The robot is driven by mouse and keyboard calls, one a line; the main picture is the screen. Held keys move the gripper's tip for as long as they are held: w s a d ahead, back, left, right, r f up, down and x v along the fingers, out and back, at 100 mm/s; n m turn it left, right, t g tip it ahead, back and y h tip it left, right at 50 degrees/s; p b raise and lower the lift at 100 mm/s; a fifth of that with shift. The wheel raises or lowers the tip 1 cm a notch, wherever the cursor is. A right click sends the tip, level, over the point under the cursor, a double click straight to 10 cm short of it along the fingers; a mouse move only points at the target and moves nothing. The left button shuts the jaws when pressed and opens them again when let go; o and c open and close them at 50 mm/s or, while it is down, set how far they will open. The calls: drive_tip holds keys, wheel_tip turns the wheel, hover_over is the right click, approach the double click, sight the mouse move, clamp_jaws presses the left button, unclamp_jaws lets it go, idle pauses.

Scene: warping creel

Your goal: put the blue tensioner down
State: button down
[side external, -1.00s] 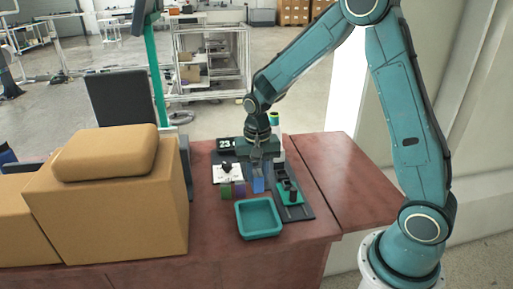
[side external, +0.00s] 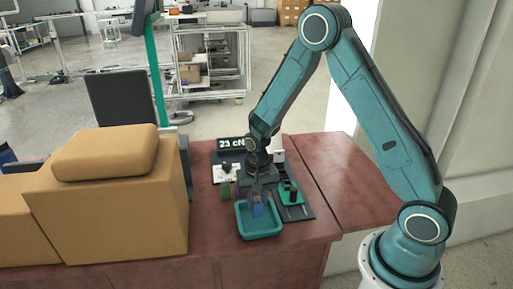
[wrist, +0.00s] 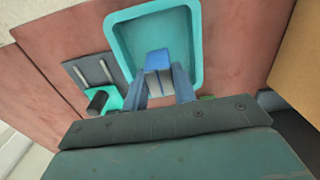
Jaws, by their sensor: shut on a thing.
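The blue tensioner (side external: 258,210) is a small block held in my gripper (side external: 258,203), over the back part of the teal tray (side external: 239,224) in the side view. In the wrist view the blue tensioner (wrist: 157,58) shows between the two fingers of my gripper (wrist: 159,86), which are shut on it. Behind it is the floor of the tray (wrist: 121,45), which looks empty otherwise. Whether the tensioner touches the tray floor is hard to tell.
A green block (side external: 225,191) stands behind the tray's left side. A teal fixture with a black cylinder (side external: 292,195) stands on a dark plate to the right. Tan boxes (side external: 110,210) stand at left. The table is clear right of the plate.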

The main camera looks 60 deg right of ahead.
sight(257, 200)
drive_tip(key=shift+f, duration=1.55)
drive_tip(key=shift+f, duration=0.15)
drive_tip(key=c, duration=1.1)
unclamp_jaws()
wheel_tip(257, 200, up, 12)
drive_tip(key=shift+f, duration=0.1)
drive_tip(key=shift+r, duration=0.25)
